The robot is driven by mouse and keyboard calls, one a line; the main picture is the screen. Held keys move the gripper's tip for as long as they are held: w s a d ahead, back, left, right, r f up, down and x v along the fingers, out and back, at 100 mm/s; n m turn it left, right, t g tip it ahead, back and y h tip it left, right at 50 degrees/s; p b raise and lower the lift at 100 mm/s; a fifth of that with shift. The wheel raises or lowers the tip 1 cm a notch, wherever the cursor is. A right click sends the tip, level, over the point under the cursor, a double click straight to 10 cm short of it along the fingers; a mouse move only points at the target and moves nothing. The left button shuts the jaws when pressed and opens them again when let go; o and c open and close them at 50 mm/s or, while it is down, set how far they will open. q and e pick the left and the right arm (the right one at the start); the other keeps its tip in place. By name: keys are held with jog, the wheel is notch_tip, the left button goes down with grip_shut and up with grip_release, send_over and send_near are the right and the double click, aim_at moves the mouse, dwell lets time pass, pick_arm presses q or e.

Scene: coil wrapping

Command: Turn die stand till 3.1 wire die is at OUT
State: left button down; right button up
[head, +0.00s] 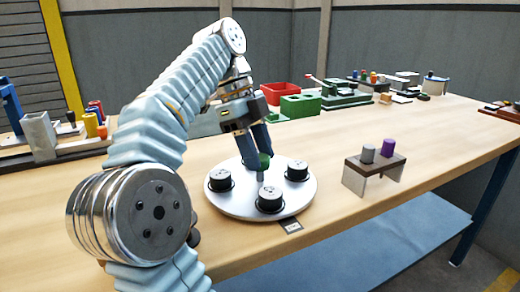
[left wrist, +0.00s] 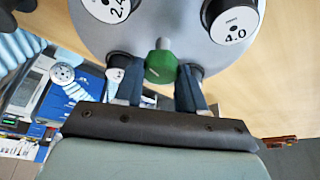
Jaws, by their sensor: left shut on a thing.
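The die stand is a round silver disc (head: 243,207) on the table, with black dies with white tops near its rim. Three dies show in the head view: left (head: 220,180), front (head: 270,199) and right (head: 297,171). Their numbers are too small to read there. A small dark tag (head: 291,226), its writing unclear, lies at the disc's front edge, nearest the front die. In the left wrist view I read a 2.4 die (left wrist: 112,8) and a 4.0 die (left wrist: 236,25); I cannot read 3.1. My left gripper (head: 262,147) is shut on the green knob (left wrist: 161,67) at the disc's middle.
A small stand (head: 376,164) with a grey and a purple cylinder is right of the disc. Red (head: 277,93) and green (head: 300,105) boxes stand behind it. A grey holder (head: 39,134) and coloured cylinders are at left. The table front right of the disc is clear.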

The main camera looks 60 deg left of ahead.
pick_arm(q)
jog(key=c, duration=0.7)
grip_release()
